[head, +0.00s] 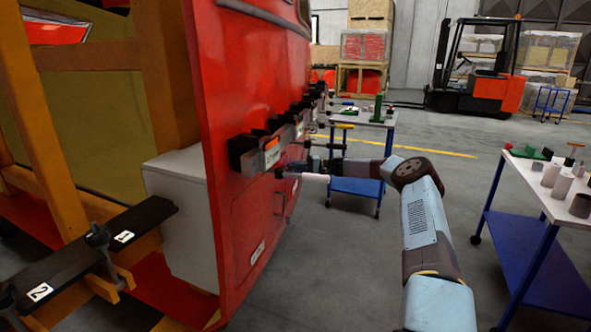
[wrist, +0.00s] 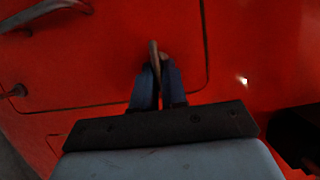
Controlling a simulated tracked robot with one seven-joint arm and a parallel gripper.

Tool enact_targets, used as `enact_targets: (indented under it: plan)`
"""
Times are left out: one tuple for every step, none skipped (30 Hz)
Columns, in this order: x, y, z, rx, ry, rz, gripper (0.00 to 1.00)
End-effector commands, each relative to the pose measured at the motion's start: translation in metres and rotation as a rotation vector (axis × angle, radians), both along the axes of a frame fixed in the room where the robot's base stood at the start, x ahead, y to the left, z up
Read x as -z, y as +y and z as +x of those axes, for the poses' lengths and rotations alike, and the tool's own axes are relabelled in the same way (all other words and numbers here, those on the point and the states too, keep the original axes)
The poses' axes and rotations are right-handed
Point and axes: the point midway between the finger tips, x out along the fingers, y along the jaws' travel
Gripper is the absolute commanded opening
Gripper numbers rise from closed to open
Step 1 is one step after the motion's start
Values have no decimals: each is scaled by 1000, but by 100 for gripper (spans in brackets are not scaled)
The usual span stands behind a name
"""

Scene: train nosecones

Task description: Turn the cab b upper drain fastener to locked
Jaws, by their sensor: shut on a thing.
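The red cab nosecone (head: 235,120) stands left of centre in the head view, with a hatch panel (head: 255,225) low on its side. In the wrist view, my gripper's blue fingers (wrist: 158,72) are closed around a thin brownish fastener lever (wrist: 153,48). The lever's tip sticks out beyond the fingers, near the lower edge of the outlined red panel (wrist: 100,60). The fastener's base is hidden by the fingers, and I cannot read its locked or unlocked marking.
Another small dark fastener (wrist: 17,90) and a curved grey handle (wrist: 45,12) show at the left of the wrist view. Dark brackets (head: 265,148) jut from the nosecone above my gripper. A blue cart (head: 355,187) stands behind; another cart (head: 545,195) is at right.

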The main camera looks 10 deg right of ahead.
Motion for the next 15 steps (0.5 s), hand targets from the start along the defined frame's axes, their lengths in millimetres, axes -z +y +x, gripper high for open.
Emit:
enact_targets:
  plan:
    - [4,-1,0,1,4,-3,0]
    - [4,-1,0,1,4,-3,13]
    - [4,-1,0,1,4,-3,17]
    - [4,-1,0,1,4,-3,20]
    - [4,-1,0,1,3,-4,23]
    - [3,-1,0,1,3,-4,26]
    - [3,-1,0,1,3,-4,29]
    - [3,-1,0,1,2,-3,32]
    - [3,-1,0,1,1,-3,33]
    - [2,0,0,1,1,-3,33]
    - [2,0,0,0,1,-3,33]
    - [2,0,0,0,1,-3,33]
    - [2,0,0,0,1,-2,33]
    - [2,0,0,0,1,-2,33]
    - [2,-1,0,0,1,-2,33]
